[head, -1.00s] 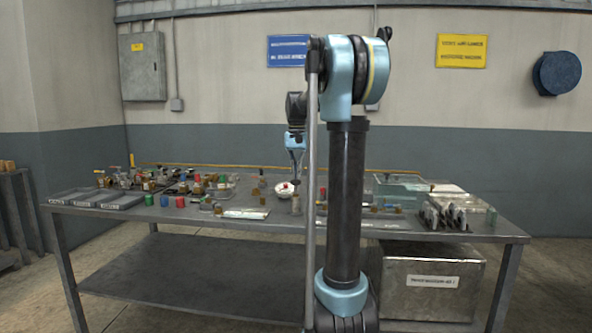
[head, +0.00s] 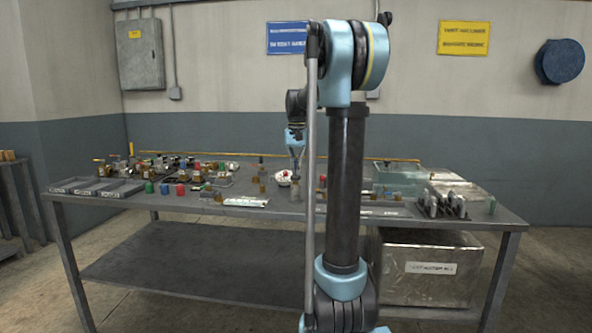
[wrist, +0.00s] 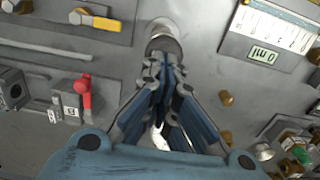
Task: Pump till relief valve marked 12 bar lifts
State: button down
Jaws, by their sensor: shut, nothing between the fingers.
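My gripper (head: 296,165) points down over the middle of the bench; in the wrist view its fingers (wrist: 165,62) are together with nothing between them. The fingertips are close to a round metal post or knob (wrist: 163,32), partly hidden by them; I cannot tell whether they touch. A small block with a red lever (wrist: 83,92) stands left of the fingers in the wrist view. A yellow-handled fitting (wrist: 98,19) is at its upper left. No 12 bar marking can be read, and I cannot tell which fitting is the relief valve or the pump.
Brass pieces (wrist: 227,98) lie right of the fingers. Grey trays (head: 97,188) and many small fittings cover the bench's left. A bin (head: 430,272) stands below right.

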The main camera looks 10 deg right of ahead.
notch_tip(320, 180, up, 14)
jog(key=shift+w, duration=0.15)
dwell(0.5)
jog(key=shift+f, duration=0.1)
dwell(1.0)
notch_tip(320, 180, up, 4)
jog(key=shift+d+f, duration=0.1)
jog(key=shift+f, duration=0.05)
jog(key=f, duration=1.4)
jog(key=shift+s, duration=0.2)
